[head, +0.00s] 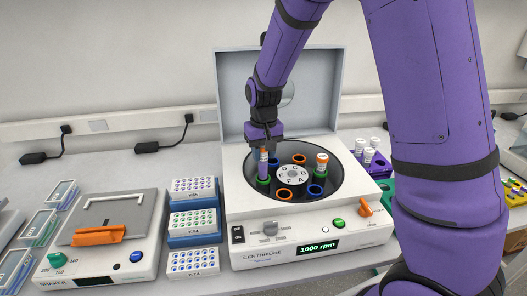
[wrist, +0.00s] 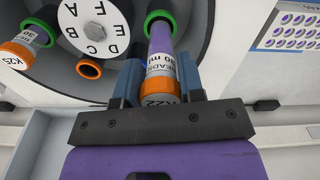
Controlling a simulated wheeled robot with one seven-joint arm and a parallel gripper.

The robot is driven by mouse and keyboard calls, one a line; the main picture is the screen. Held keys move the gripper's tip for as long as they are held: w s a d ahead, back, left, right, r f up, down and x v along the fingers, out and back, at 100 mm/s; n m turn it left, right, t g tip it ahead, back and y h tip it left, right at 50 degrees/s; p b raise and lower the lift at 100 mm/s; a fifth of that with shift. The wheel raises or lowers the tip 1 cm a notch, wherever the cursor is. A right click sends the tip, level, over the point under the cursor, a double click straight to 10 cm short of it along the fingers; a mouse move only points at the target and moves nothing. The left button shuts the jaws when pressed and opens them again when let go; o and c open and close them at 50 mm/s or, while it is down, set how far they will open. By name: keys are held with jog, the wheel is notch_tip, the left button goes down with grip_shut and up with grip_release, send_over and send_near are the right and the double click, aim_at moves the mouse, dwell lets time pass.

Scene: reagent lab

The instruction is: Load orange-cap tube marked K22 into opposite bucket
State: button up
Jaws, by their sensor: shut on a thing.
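My gripper (head: 263,139) is over the left side of the open centrifuge (head: 240,200), shut on an orange-cap tube (head: 263,163). In the wrist view the tube (wrist: 160,68) stands between the blue fingers (wrist: 158,85); its cap is marked K22, its label reads 50 ml, and its contents are purple. Its lower end is at the green-ringed bucket (wrist: 152,17) on the rotor's left in the head view and appears to be inside; how deep is hidden. Another orange-cap tube (head: 321,163), apparently marked K25 in the wrist view (wrist: 18,55), sits in the green-ringed bucket across the rotor.
Other buckets have orange (head: 284,194) and blue (head: 316,190) rings around the lettered hub (head: 290,174). The raised lid (head: 235,90) stands behind. Racks (head: 193,222) and a shaker (head: 100,245) are left; white-cap tubes (head: 371,142) are right.

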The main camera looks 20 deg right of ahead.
aim_at(264, 178)
jog(key=shift+f, duration=0.65)
jog(key=shift+f, duration=0.2)
jog(key=shift+f, duration=0.6)
jog(key=shift+f, duration=0.2)
jog(key=shift+f, duration=1.25)
jog(key=o, duration=1.5)
jog(key=shift+r, duration=0.1)
